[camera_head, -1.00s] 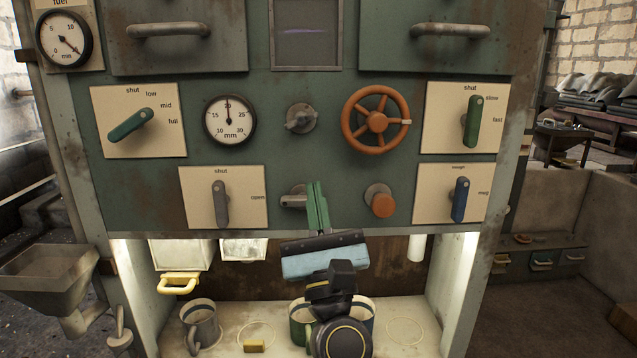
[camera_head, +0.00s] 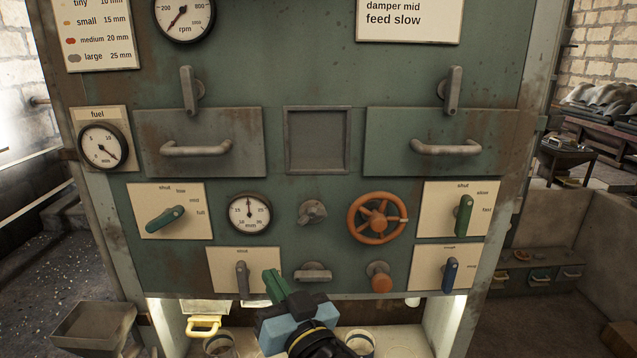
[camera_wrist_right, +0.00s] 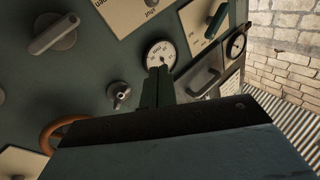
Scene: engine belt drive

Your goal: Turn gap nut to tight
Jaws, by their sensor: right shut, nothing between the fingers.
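A small grey wing nut (camera_head: 312,211), which I take to be the gap nut, sits on the green panel between the round mm gauge (camera_head: 248,213) and the orange handwheel (camera_head: 377,218). The gauge needle points about straight up. In the right wrist view the nut (camera_wrist_right: 120,95) shows left of the fingers, with the gauge (camera_wrist_right: 160,54) just beyond their tips. My right gripper (camera_head: 273,286) has its green fingers shut and empty. In the head view it appears below and left of the nut, apart from it. My left gripper is not in view.
A grey bar handle (camera_head: 313,273) and an orange knob (camera_head: 379,278) are below the nut. Levers on cream plates flank them, one grey (camera_head: 242,278), one blue (camera_head: 450,274). Two drawers with handles (camera_head: 196,148) are above. A lit bay (camera_head: 395,335) with cups lies below.

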